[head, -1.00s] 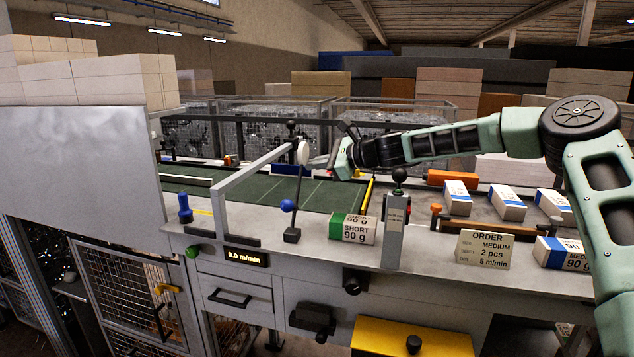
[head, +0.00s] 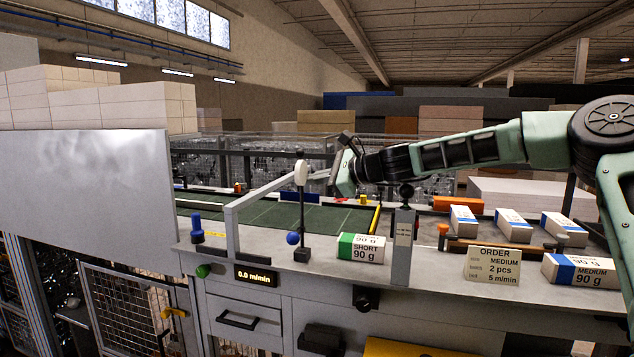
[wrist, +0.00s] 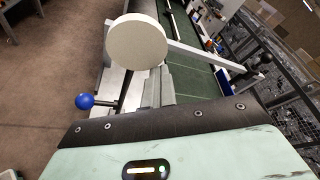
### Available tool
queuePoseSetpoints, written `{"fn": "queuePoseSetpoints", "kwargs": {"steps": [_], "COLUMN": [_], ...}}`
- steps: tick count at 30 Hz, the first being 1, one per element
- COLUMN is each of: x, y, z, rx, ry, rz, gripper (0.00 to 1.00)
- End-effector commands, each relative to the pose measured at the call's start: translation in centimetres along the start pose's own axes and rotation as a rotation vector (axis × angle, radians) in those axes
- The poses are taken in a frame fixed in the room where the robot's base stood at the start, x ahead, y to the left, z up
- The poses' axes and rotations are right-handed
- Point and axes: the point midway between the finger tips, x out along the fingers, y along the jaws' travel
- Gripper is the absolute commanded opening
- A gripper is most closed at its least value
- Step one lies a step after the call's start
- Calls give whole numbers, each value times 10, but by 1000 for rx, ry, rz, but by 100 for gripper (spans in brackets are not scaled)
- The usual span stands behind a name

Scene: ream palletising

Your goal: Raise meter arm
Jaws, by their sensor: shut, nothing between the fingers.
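The meter arm (head: 302,212) is a black upright post with a white disc (head: 301,172) near its top and a blue ball (head: 292,238) low on its left. It stands on the machine's front ledge beside the green belt. My gripper (head: 322,175) is shut and empty, just right of the disc at about its height. In the wrist view the disc (wrist: 137,42) is large and partly covers the fingers (wrist: 160,87). The blue ball (wrist: 85,101) sits at the left there. I cannot tell whether the fingers touch the disc.
A grey rail frame (head: 231,230) stands left of the post. A green-ended SHORT 90 g ream (head: 362,247) and a grey post (head: 403,245) stand to its right. An order card (head: 492,266) reads MEDIUM, 2 pcs, 5 m/min. The speed display (head: 257,277) reads 0.0 m/min.

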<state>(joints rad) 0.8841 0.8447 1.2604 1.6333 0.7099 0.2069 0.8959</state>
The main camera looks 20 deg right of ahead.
Motion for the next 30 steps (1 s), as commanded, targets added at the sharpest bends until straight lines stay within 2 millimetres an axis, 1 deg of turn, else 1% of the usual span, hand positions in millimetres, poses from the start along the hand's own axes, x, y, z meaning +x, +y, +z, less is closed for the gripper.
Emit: {"fn": "queuePoseSetpoints", "kwargs": {"steps": [13, 17, 20, 30], "x": [0, -8, -22, -91], "y": [2, 2, 2, 2], "z": [3, 2, 1, -2], "rx": [-2, -3, -4, -2], "ry": [-5, -4, -3, 3], "rz": [5, 4, 3, -1], "gripper": [0, 0, 0, 0]}}
